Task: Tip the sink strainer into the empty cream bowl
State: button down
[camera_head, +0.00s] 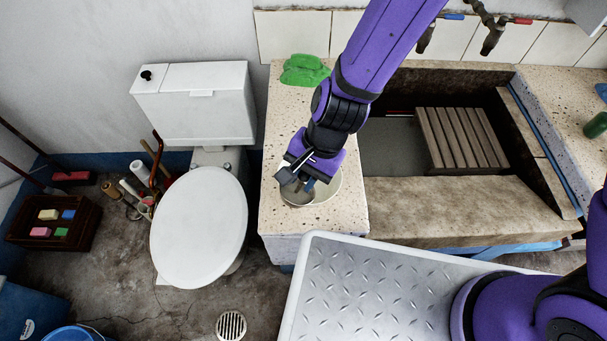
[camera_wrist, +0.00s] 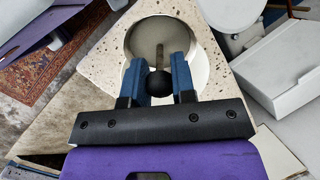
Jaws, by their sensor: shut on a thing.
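The cream bowl (camera_head: 335,187) stands on the left end of the speckled stone counter, under my gripper (camera_head: 306,186). In the wrist view the bowl (camera_wrist: 200,68) opens just beyond the fingertips. My gripper (camera_wrist: 159,80) is shut on the sink strainer's dark round knob (camera_wrist: 159,85), between its blue fingers. A thin brownish stem (camera_wrist: 159,55) runs from the knob over the bowl. In the head view a greyish round shape, apparently the strainer (camera_head: 297,196), shows at the bowl's left side. Its contents and exact tilt cannot be told.
A green cloth (camera_head: 304,70) lies at the counter's back. The stone trough with a slatted wooden board (camera_head: 461,138) is to the right, taps (camera_head: 492,38) above it. A white toilet (camera_head: 198,228) stands left. Bare counter lies between cloth and bowl.

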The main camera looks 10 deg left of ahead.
jog(key=shift+w+d, duration=0.1)
jog(key=shift+d, duration=0.05)
jog(key=shift+w+d+g+y, duration=0.4)
jog(key=shift+g+y, duration=0.2)
jog(key=shift+y, duration=0.1)
dwell(1.0)
jog(key=shift+w+d+g+y, duration=0.45)
jog(key=shift+d+g+y, duration=0.15)
jog(key=shift+g+y, duration=0.15)
jog(key=shift+w, duration=0.1)
dwell(0.5)
jog(key=shift+w+d+f+g+y, duration=0.1)
jog(key=shift+w+d+g+y, duration=0.4)
jog(key=shift+y, duration=0.35)
jog(key=shift+d, duration=0.15)
dwell(0.6)
jog(key=shift+w+d+f+g+y, duration=0.1)
jog(key=shift+w+d+g+y, duration=0.3)
jog(key=shift+g+y, duration=0.4)
